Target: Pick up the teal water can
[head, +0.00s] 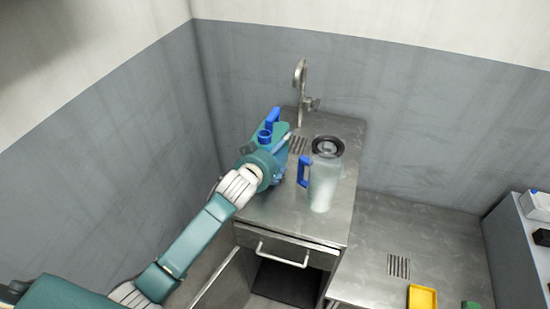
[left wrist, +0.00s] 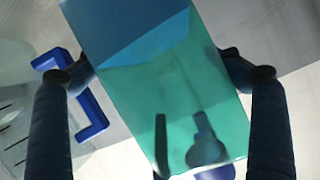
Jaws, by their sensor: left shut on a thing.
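The teal water can (head: 284,131) stands at the left of the metal sink counter, with a blue handle and blue cap on top. In the left wrist view the can (left wrist: 175,95) fills the middle, its flat teal side facing the camera. My left gripper (head: 277,147) is shut on the can, with one dark finger on each side of it. In the head view the gripper partly hides the can's lower part, and I cannot tell whether its base touches the counter. My right gripper is not in view.
A clear pitcher (head: 325,180) with a blue handle and dark lid stands just right of the can. A metal faucet (head: 300,85) rises behind. A lower metal surface (head: 400,235) with a yellow tray (head: 423,298) lies to the right. Grey walls close off the back and left.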

